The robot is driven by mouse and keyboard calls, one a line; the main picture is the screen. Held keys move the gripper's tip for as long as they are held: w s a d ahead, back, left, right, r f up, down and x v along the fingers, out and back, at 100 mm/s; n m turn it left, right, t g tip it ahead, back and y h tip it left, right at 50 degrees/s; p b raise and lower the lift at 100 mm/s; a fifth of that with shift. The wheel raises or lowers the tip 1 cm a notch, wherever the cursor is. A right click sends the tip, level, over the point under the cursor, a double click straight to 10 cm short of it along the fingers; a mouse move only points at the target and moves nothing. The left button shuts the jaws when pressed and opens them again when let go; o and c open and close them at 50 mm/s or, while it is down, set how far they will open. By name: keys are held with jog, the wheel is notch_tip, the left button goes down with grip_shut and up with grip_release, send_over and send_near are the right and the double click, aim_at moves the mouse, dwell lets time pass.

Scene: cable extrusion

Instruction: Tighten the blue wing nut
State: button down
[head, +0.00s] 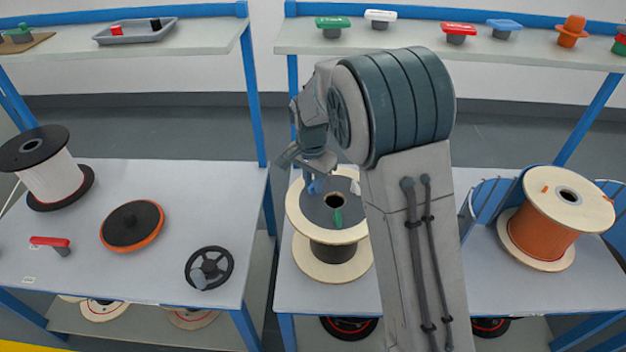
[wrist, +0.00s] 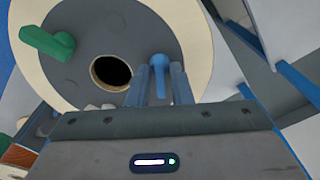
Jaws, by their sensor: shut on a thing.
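The blue wing nut (wrist: 159,62) sits on the grey top disc of a spool (wrist: 225,40), between the two fingers of my gripper (wrist: 158,80) in the wrist view. My gripper is shut on it. In the head view my gripper (head: 311,178) reaches down onto the far left part of the spool (head: 333,272), and a bit of blue shows below the fingers. A green wing nut (head: 338,217) stands on the same disc, near the round centre hole; it also shows in the wrist view (wrist: 46,42). My arm covers the spool's right side.
A white piece (head: 355,187) shows beside my arm. An orange spool (head: 555,225) stands to the right. The left table holds a white spool (head: 52,185), an orange-rimmed disc (head: 132,226), a black handwheel (head: 209,268) and a red-topped handle (head: 50,242). A shelf (head: 300,37) with coloured parts runs behind.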

aim_at(311, 186)
jog(key=shift+m, duration=0.8)
jog(key=c, duration=1.3)
grip_release()
jog(key=shift+c, duration=0.2)
notch_tip(311, 186, up, 14)
jog(key=shift+s+a+p, duration=0.25)
jog(key=shift+s+p, duration=0.05)
jog(key=shift+s, duration=0.05)
jog(key=shift+f, duration=0.1)
